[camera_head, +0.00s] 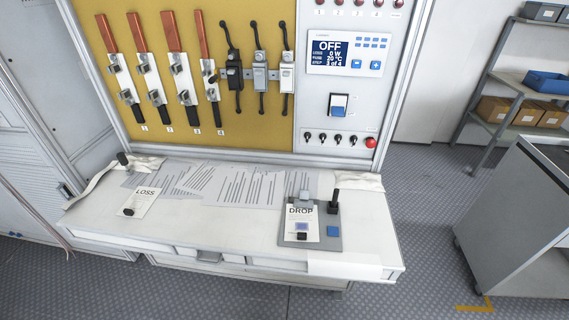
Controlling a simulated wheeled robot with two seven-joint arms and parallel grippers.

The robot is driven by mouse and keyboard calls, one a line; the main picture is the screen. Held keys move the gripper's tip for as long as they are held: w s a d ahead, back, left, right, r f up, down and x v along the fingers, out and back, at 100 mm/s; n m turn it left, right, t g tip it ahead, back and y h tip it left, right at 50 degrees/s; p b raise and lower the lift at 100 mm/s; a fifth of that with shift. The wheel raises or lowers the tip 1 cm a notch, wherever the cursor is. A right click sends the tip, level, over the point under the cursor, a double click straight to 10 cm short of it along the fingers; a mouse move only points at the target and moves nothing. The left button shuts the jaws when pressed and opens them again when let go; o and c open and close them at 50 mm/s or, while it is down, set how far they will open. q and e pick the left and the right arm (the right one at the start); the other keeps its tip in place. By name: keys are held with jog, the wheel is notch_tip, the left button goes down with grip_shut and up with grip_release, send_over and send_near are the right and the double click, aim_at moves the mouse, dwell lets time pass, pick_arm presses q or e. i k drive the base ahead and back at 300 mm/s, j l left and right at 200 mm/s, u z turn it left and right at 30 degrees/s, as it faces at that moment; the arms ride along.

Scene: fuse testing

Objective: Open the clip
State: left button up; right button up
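Several clip-like parts are in view, and I cannot tell which is the task's clip. Three fixtures with black curved leads hang on the yellow panel: a black one (234,75), a grey one (260,72) and a white one (286,74). Whether they are open or shut is too small to tell. On the bench, a grey board (288,241) carries a card marked DROP (299,220), with a grey block (304,195) at its top edge and a dark upright post (334,200) at its right. Neither of my grippers is in view.
Red-handled bars (190,75) hang at the panel's left. A display (345,53) reads OFF, above a switch (338,105) and red button (370,142). The white bench (220,235) holds striped sheets (240,185) and a LOSS card (140,202). A grey cabinet (505,230) stands right.

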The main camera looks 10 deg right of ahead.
aim_at(303, 202)
jog(key=i+l+u, duration=0.1)
jog(key=l+u, duration=0.35)
jog(key=l, duration=0.25)
jog(key=l+u, duration=0.5)
jog(key=l, duration=0.2)
